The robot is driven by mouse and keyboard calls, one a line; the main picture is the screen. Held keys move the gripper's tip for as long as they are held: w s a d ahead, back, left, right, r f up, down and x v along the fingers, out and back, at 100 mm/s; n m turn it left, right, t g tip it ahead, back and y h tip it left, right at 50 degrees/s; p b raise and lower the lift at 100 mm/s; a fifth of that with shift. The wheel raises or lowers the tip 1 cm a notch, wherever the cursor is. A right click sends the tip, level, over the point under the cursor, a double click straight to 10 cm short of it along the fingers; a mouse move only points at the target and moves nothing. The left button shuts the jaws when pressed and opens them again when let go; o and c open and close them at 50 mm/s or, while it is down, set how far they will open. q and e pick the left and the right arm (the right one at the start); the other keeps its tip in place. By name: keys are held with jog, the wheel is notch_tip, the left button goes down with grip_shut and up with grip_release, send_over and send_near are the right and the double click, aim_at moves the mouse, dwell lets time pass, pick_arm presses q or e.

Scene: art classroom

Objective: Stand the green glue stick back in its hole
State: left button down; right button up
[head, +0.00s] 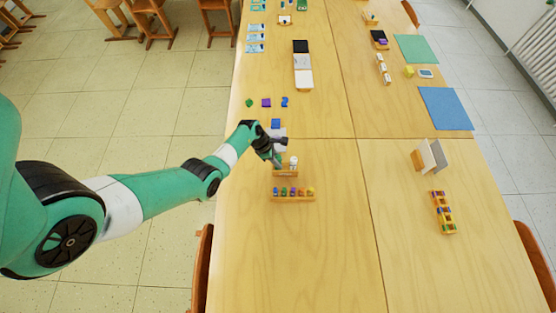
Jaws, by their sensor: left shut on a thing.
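My left gripper (277,162) reaches in from the left, pointing down over the left part of a small wooden holder (285,174). It is shut on the green glue stick, which is mostly hidden by the fingers. I cannot tell whether the stick's lower end touches the holder or is in a hole. A white stick (293,162) stands upright at the right end of the holder. My right gripper is not in view.
A wooden rack (293,197) with several coloured pieces lies just in front of the holder. A blue block (276,123) and a grey-white item lie behind the gripper. A card stand (430,157) and another rack (443,212) are at right. The front table is clear.

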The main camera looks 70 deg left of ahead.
aim_at(280, 157)
pick_arm(q)
jog(key=shift+f+b, duration=0.5)
jog(key=shift+f, duration=0.2)
dwell(0.6)
jog(key=c, duration=0.5)
grip_release()
dwell(0.3)
jog(key=shift+o, duration=1.1)
jog(key=shift+r, duration=0.1)
notch_tip(280, 157, up, 6)
jog(key=p, duration=0.6)
